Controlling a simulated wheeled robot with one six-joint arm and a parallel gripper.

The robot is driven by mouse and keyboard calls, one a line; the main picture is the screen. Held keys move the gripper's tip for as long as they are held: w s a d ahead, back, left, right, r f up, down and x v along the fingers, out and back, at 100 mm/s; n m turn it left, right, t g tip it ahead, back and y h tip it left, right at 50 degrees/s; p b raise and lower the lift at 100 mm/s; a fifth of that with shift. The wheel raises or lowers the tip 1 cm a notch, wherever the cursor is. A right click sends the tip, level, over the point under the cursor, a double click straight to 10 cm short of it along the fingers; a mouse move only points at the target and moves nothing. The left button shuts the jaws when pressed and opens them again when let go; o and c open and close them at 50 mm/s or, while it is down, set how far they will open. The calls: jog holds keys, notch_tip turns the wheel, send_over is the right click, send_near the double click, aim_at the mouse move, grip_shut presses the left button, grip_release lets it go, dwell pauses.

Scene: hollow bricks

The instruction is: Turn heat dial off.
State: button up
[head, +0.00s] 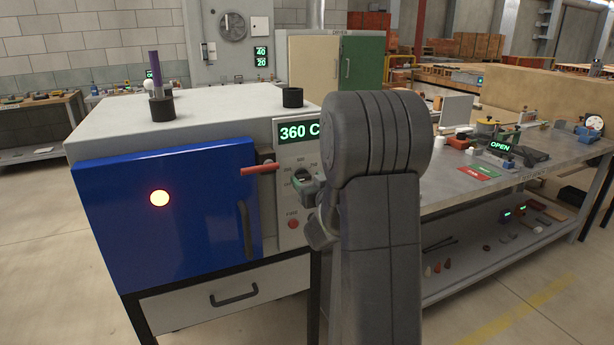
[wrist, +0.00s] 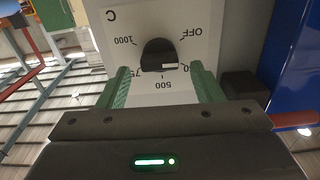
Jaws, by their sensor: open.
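The heat dial (wrist: 158,54) is a dark round knob on a pale panel marked OFF, 500 and 1000. Its white mark faces the lower part of the scale, near 500; the exact setting is hard to tell. My gripper (wrist: 161,72) is open, its green fingers on either side of the dial's lower part in the wrist view. I cannot tell whether they touch it. In the head view the dial (head: 301,174) is partly behind my gripper (head: 308,187). The furnace display (head: 299,132) reads 360 C.
The furnace's blue door (head: 165,215) is shut, with a glowing round window (head: 160,198). A red lever (head: 260,169) sticks out left of the dial, and a red button (head: 293,224) is below. A workbench (head: 450,200) with tools stands at right.

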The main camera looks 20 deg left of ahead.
jog(key=shift+w+a, duration=0.45)
jog(key=shift+a, duration=0.1)
jog(key=c, duration=1)
jog(key=shift+f+n+b, duration=0.15)
jog(key=shift+n+b, duration=0.15)
jog(key=shift+b, duration=0.35)
